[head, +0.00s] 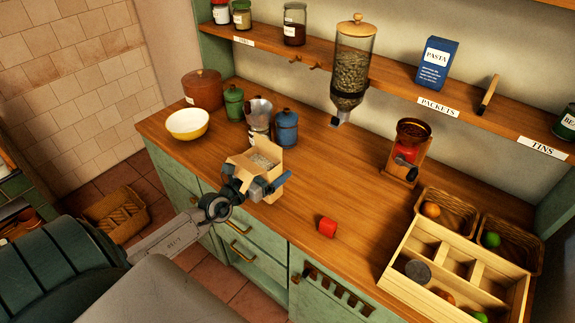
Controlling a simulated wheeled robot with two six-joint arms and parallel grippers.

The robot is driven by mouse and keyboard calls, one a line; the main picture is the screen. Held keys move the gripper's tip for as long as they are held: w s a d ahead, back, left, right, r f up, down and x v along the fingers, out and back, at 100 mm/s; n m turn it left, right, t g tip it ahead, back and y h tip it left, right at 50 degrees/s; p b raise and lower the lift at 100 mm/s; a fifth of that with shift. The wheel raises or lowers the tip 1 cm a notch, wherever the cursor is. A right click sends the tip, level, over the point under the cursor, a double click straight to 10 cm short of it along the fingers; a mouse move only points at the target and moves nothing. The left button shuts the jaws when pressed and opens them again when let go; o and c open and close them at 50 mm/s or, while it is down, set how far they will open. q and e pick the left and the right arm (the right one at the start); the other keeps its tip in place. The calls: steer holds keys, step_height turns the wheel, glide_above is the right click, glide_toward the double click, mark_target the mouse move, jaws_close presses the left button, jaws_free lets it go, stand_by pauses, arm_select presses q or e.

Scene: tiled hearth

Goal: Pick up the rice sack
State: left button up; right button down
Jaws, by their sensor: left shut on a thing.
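The rice sack (243,161) is an open, tan paper-like container with pale grains showing in its top. It is near the front edge of the wooden counter, in the middle of the head view. My left gripper (263,187) reaches in from the lower left and is shut on the sack, across its near side. The gripper hides much of the sack's lower front. I cannot tell whether its base touches the counter. My right gripper is not in view.
Behind the sack stand a metal scoop-like vessel (258,113), a blue canister (286,130) and a green canister (234,103). A yellow bowl (187,124) is to the left. Counter between is clear.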

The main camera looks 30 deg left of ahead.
arm_select(q)
steer(key=s+a+b, duration=0.1)
steer(key=s+a, duration=0.4)
steer(key=s, duration=0.1)
steer(key=shift+a+r, duration=0.2)
steer(key=shift+r, duration=0.25)
stand_by(0.4)
